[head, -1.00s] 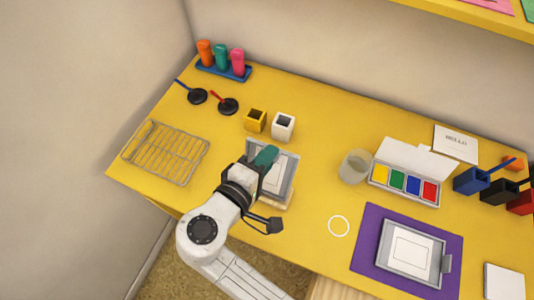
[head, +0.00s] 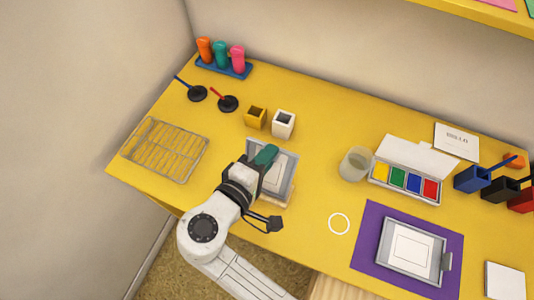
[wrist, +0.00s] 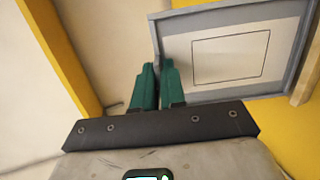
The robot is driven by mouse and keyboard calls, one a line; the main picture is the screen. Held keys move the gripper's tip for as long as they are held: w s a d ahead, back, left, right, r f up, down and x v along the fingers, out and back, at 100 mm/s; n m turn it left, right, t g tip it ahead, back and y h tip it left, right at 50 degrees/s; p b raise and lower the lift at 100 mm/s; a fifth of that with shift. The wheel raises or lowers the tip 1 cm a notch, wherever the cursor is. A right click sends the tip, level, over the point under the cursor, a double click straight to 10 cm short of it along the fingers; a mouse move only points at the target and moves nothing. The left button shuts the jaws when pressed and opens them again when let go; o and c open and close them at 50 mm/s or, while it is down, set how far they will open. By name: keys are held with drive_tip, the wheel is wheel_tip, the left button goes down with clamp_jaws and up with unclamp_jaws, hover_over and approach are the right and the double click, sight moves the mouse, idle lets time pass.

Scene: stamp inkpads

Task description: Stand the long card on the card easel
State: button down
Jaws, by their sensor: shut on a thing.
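The card easel (head: 290,181) stands at the front middle of the table, a tilted grey-rimmed rectangle with a pale wooden base. A white card face with a thin dark outlined rectangle, which I take for the long card (wrist: 230,60), lies within the grey rim in the wrist view. My gripper (wrist: 158,75) has green fingers closed together at the left edge of this panel. What is pinched is thin and mostly hidden by the fingers. In the head view my gripper (head: 264,158) is at the panel's upper left and covers part of it.
A clear cup (head: 355,164) and a paint box (head: 405,182) are to the right. A grey tray lies on a purple mat (head: 370,250). A wire rack (head: 165,151) is at the left.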

drive_tip(key=c, duration=1.1)
unclamp_jaws()
drive_tip(key=shift+s+a, duration=0.1)
drive_tip(key=b+v, duration=0.1)
drive_tip(key=v, duration=0.9)
drive_tip(key=shift+s+a+r, duration=0.1)
drive_tip(key=shift+s, duration=0.15)
